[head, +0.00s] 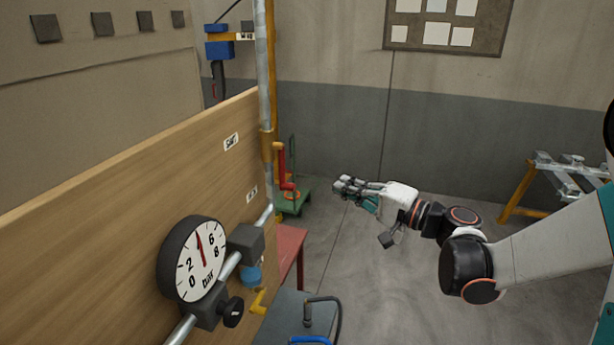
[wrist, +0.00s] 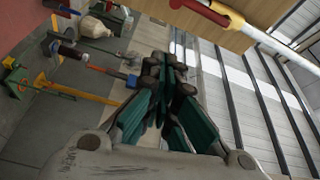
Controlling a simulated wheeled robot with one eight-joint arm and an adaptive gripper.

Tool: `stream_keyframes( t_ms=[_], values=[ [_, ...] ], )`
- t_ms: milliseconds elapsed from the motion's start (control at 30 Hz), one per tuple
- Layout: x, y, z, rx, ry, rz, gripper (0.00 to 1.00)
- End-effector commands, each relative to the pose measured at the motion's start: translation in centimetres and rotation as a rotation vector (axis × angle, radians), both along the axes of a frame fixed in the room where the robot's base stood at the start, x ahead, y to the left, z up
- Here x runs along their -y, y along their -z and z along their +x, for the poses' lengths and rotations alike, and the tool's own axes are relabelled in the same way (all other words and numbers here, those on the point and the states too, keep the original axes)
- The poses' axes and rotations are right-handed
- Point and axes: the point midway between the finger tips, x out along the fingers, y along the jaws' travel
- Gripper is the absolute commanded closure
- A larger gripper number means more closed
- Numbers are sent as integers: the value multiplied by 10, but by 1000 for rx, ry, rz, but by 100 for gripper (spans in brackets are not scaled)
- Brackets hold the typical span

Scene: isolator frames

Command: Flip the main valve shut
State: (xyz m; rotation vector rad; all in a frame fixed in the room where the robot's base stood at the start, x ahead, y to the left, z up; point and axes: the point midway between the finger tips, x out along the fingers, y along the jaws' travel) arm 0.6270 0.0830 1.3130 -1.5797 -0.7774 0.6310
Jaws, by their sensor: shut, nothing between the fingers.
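The main valve (head: 266,146) has a brass-coloured body on the vertical grey pipe at the right edge of the wooden panel. Its red lever (head: 282,168) points down, roughly along the pipe. In the wrist view part of the red lever (wrist: 206,11) shows at the top edge, beside the pipe (wrist: 272,43). My gripper (head: 345,187) is to the right of the lever in the head view, apart from it, over open floor. Its fingers are shut and empty; in the wrist view (wrist: 164,66) they come together below the lever.
A pressure gauge (head: 192,258) and a black knob (head: 232,312) sit on the lower pipe. The wooden panel (head: 110,220) bears a label reading SHUT (head: 231,142) and a lower label (head: 252,195). A red table (head: 290,245) stands below.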

Motion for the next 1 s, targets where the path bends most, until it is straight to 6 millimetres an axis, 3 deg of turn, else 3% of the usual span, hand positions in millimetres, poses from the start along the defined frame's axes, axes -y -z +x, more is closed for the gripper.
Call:
stream_keyframes(
  t_ms=[567,1000],
  values=[
    [-3,-3,7,8,0,21,100],
    [-66,-6,56,8,-3,20,100]
  ],
)
